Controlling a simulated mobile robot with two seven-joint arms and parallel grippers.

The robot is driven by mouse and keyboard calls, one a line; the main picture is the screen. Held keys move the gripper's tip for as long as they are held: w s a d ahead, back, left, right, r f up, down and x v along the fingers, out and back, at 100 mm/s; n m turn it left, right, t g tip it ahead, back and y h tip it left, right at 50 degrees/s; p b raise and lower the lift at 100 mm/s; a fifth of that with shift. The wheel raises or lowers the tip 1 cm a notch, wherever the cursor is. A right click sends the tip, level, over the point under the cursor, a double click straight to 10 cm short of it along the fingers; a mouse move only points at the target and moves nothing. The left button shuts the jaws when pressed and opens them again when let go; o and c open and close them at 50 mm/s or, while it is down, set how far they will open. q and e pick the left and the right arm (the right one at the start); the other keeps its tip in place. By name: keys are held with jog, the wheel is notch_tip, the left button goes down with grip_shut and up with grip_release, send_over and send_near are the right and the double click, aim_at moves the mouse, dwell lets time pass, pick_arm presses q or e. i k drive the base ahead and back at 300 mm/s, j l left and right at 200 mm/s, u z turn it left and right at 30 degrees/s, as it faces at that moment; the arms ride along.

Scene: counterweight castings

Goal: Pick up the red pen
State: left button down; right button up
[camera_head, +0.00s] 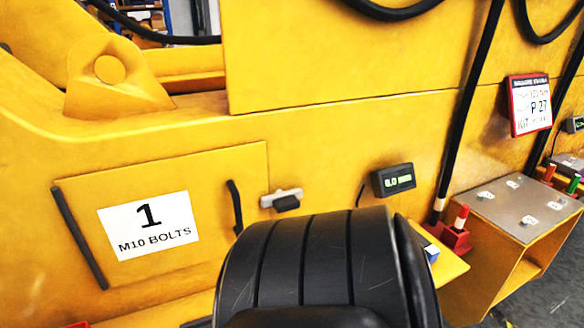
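A red-capped pen with a pale lower part (461,218) stands nearly upright in a small red holder (449,237). The holder is on a yellow ledge, right of the middle. A second upright red or orange piece (549,173) stands further right, beside a green one (573,184); both are small, and I cannot tell whether they are pens. Neither of my grippers is in view. A large black segmented shape, which looks like part of my own body, fills the lower middle and hides part of the ledge.
A grey plate (522,205) with several white-marked spots tops a yellow open box on the right. A small blue-and-white block (431,252) is left of the holder. A black hose (468,110) runs down behind the pen. A display (393,180) and a yellow panel labelled "1 M10 BOLTS" (220,175) are left.

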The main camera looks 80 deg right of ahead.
aim_at(460, 221)
jog(key=z, duration=3.85)
